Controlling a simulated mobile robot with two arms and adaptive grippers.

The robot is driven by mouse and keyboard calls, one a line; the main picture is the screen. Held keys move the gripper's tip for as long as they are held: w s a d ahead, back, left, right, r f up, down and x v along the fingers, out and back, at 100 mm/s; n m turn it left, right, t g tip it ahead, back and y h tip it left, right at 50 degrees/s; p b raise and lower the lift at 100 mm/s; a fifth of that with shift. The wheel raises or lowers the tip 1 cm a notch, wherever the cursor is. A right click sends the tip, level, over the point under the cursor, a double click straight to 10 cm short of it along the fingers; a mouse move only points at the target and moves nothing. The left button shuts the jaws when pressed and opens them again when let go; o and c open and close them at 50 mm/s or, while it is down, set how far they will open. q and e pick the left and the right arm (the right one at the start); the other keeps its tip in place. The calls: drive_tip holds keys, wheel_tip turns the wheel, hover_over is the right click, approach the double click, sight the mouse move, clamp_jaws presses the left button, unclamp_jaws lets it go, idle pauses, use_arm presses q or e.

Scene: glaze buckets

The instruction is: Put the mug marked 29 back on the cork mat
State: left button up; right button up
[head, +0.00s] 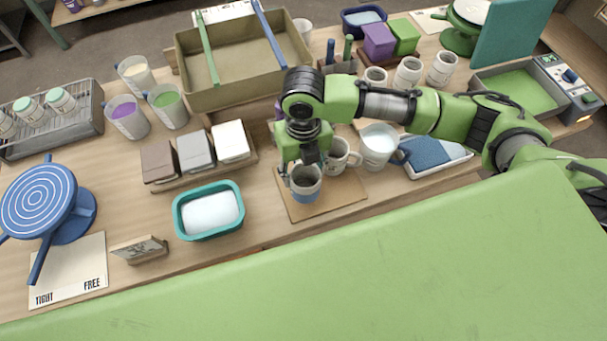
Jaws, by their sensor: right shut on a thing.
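My right gripper (305,168) points down and is shut on a grey mug with a blue lower band (307,192). This mug is over the left part of the cork mat (334,204); I cannot tell whether its base touches the mat. A second, pale mug (340,153) stands just behind it to the right, at the mat's back part. No number can be read on either mug, so I cannot tell which is marked 29. The fingers partly cover the held mug. My left gripper is not in view.
A white pitcher (378,147) and a blue cloth on a tray (433,153) stand right of the mat. A teal tub (209,211) and a board with three blocks (197,166) are to the left. The mat's front right part is bare.

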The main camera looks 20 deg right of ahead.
sight(303, 186)
wheel_tip(303, 186, down, 2)
drive_tip(key=shift+d+f+p, duration=0.1)
drive_tip(key=shift+f+p, duration=0.05)
drive_tip(key=shift+p, duration=0.45)
drive_tip(key=shift+f, duration=0.4)
drive_tip(key=shift+f, duration=0.1)
drive_tip(key=o, duration=1.5)
drive_tip(key=shift+r, duration=0.5)
wheel_tip(303, 186, up, 11)
drive_tip(key=shift+w+r+b, duration=0.15)
drive_tip(key=shift+b, duration=1.1)
